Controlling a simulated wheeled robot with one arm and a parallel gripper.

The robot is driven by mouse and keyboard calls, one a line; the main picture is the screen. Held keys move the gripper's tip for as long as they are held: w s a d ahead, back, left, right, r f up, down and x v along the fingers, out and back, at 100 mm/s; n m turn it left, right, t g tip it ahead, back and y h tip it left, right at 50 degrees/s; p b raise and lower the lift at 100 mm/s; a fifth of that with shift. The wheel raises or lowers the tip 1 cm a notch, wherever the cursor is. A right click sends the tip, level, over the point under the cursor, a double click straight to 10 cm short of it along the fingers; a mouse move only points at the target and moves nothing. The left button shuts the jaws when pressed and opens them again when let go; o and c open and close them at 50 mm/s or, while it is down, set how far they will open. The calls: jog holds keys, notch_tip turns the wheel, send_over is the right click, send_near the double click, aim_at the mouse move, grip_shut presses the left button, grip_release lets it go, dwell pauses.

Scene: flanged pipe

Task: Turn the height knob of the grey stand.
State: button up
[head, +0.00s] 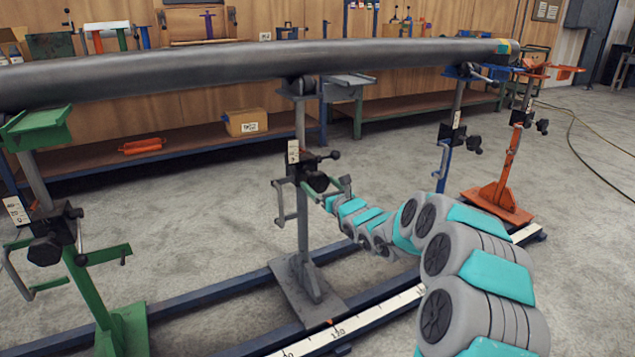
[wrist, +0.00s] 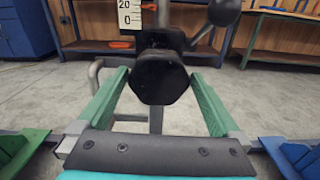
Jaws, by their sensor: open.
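The grey stand (head: 303,222) is upright under the long grey pipe (head: 240,66). Its black many-sided height knob (head: 317,181) sits partway up the column, below a ball-ended lever (head: 334,155). In the wrist view the knob (wrist: 160,82) fills the middle, facing me. My gripper (wrist: 160,76) is open, with one green finger on each side of the knob and a narrow gap showing on both sides. In the head view my arm reaches in from the lower right to the stand, and its end is small and hard to make out.
A green stand (head: 118,315) is at left; a blue stand (head: 443,165) and an orange stand (head: 500,190) are at right. Rails with a white scale (head: 350,318) run along the floor. A bent grey handle (wrist: 96,75) is just left of the knob.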

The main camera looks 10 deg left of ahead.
jog(key=shift+x, duration=0.85)
jog(key=c, duration=1.1)
jog(key=shift+a, duration=0.1)
jog(key=shift+m, duration=0.5)
jog(key=shift+m, duration=0.3)
jog(key=shift+m+p, duration=0.9)
jog(key=shift+m, duration=0.9)
jog(key=shift+m+p, duration=0.5)
jog(key=shift+m, duration=1.3)
